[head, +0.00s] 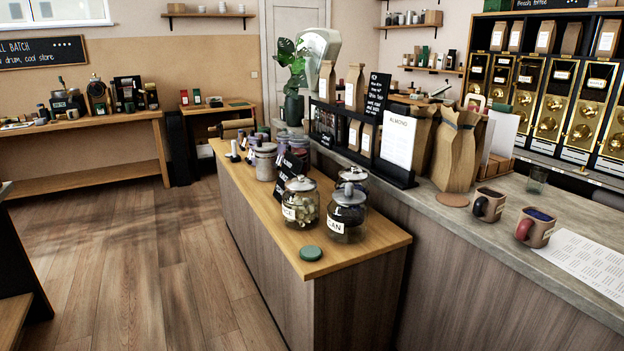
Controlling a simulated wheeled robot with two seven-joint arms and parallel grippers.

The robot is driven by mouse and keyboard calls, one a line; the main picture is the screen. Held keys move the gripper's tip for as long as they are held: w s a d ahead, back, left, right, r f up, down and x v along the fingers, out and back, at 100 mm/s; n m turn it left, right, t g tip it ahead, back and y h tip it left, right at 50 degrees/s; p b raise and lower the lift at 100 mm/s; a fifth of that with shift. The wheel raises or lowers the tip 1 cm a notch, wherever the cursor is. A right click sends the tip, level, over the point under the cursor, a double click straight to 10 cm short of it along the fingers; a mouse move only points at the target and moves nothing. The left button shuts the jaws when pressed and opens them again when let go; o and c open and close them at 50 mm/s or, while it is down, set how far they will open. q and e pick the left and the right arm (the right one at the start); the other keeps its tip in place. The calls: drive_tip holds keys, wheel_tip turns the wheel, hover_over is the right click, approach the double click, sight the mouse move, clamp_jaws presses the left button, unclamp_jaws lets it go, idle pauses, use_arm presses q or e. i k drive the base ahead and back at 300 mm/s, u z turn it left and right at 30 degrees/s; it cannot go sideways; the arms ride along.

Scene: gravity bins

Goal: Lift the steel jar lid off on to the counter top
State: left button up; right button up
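Glass jars with steel lids stand on the wooden counter top (285,243). The nearest jar (345,226) holds dark contents, has a white label ending "AN", and its steel lid (349,194) sits on it. Left of it is a jar (299,214) with pale contents; its steel lid (300,183) is on. A third steel lid (352,174) shows behind, its jar partly hidden. Farther back is a jar (266,168) with a greyish lid (265,147). I cannot tell which lid is meant. Neither gripper is in view.
A green round disc (310,253) lies near the counter's front edge. Small black signs (288,176) stand among the jars. The higher grey counter (475,225) at right holds mugs (488,206), paper bags (456,152) and a printed sheet (583,262). The wooden floor at left is clear.

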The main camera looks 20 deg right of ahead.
sight(349, 196)
drive_tip(key=i, duration=0.65)
drive_tip(key=z, duration=1.9)
drive_tip(key=i, duration=1.2)
drive_tip(key=u, duration=1.2)
